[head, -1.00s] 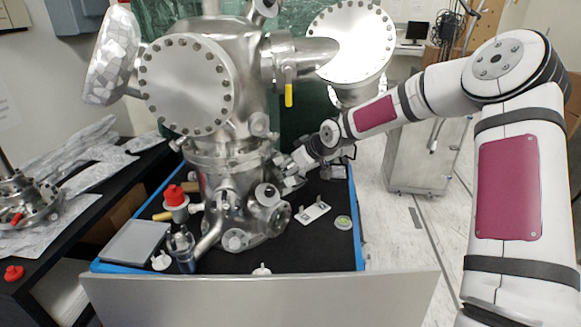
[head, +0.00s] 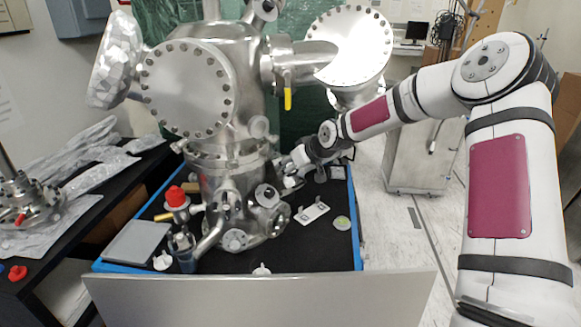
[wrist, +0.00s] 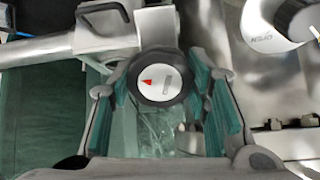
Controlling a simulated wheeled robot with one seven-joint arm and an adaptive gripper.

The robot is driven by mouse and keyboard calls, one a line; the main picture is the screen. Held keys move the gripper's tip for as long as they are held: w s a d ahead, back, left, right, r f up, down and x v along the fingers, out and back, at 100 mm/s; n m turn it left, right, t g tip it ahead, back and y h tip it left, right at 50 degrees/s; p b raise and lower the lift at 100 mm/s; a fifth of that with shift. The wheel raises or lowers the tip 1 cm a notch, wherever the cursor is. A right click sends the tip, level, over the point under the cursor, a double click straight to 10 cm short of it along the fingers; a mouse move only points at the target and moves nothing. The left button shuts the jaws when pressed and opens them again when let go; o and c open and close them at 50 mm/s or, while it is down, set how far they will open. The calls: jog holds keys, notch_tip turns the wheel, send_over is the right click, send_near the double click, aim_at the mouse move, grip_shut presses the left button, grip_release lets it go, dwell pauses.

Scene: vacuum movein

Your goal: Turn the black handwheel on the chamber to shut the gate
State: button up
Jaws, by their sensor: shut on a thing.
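The steel chamber (head: 220,165) stands on the black-topped cart. In the wrist view the black handwheel (wrist: 138,79) has a thick dark rim and a white face with a red pointer aimed left. My gripper (wrist: 163,82) is shut on the handwheel, with one teal-padded finger at each side of its rim. In the head view my gripper (head: 291,178) reaches in from the right at the chamber's right side. The handwheel cannot be made out there, as the gripper covers that spot.
A black knob on a white dial marked OPEN (wrist: 262,35) is close to the gripper's right. A steel bar with a dark bracket (wrist: 105,18) lies at upper left. On the cart top, a white plate (head: 311,213) and a small round level (head: 342,223) lie right of the chamber.

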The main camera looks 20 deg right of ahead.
jog(key=m+p, duration=0.1)
jog(key=m, duration=0.5)
jog(key=shift+m+p, duration=0.3)
jog(key=m+p, duration=0.1)
jog(key=m, duration=0.5)
jog(key=shift+d, duration=0.15)
jog(key=m, duration=0.6)
jog(key=shift+f+m+p, duration=0.1)
jog(key=shift+m+p, duration=0.2)
jog(key=shift+p, duration=0.05)
jog(key=m, duration=0.5)
jog(key=shift+s+m, duration=0.1)
jog(key=shift+m, duration=0.2)
jog(key=m, duration=0.6)
jog(key=shift+f, duration=0.1)
jog(key=m, duration=0.6)
jog(key=shift+m+b, duration=0.3)
jog(key=shift+b, duration=0.1)
jog(key=m, duration=0.6)
jog(key=shift+s, duration=0.1)
jog(key=m, duration=0.6)
jog(key=shift+a+m, duration=0.25)
jog(key=shift+m, duration=0.05)
